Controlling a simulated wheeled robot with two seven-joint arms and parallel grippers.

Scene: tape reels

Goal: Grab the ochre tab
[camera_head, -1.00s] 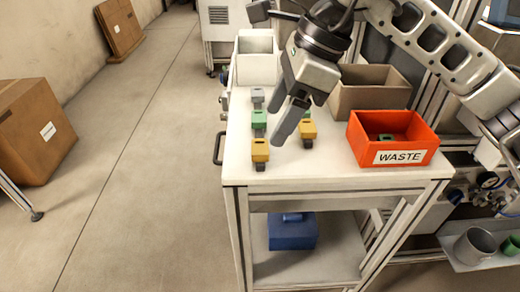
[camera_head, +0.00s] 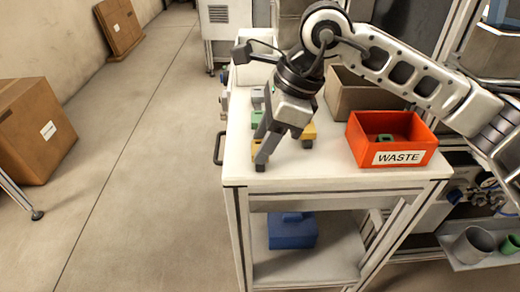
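An ochre tab (camera_head: 257,154) stands near the front left of the white cart top, with its dark foot towards the front. My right gripper (camera_head: 261,150) points down at it, with its two fingers apart. One finger overlaps the tab's right side in the picture and partly hides it. I cannot tell whether the fingers touch it. A second ochre tab (camera_head: 309,131) stands further back to the right, partly hidden behind the gripper. My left gripper is not in view.
A green tab (camera_head: 256,117) and a grey tab behind it are partly hidden by my gripper. An orange WASTE bin (camera_head: 425,142) with a green piece inside stands at the right. A grey-brown bin (camera_head: 345,98) and a white bin are behind. The front middle of the cart top is clear.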

